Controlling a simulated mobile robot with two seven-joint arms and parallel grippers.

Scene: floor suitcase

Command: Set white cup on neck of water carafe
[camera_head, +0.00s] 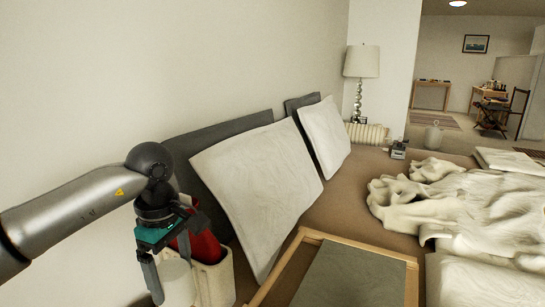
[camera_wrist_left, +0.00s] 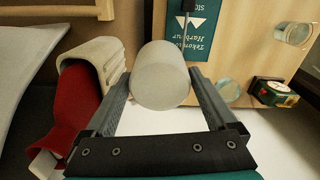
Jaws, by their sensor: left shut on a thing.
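The white cup (camera_head: 177,284) is between the fingers of my left gripper (camera_head: 172,278), at the lower left of the head view. In the left wrist view the white cup (camera_wrist_left: 160,76) fills the space between both fingers, and the left gripper (camera_wrist_left: 159,82) is shut on it. Below it is a light wooden top. A clear round glass object (camera_wrist_left: 229,90) stands there right of the cup, and another clear glass vessel (camera_wrist_left: 294,33) is at the upper right. I cannot tell which is the water carafe. My right gripper is not in view.
A cream container (camera_head: 222,275) with a red thing (camera_head: 205,243) in it is close beside the left gripper. A teal book (camera_wrist_left: 196,35) and a small dark green box (camera_wrist_left: 274,92) lie on the wooden top. The bed with pillows (camera_head: 255,180) and a wood-framed tray (camera_head: 305,234) is to the right.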

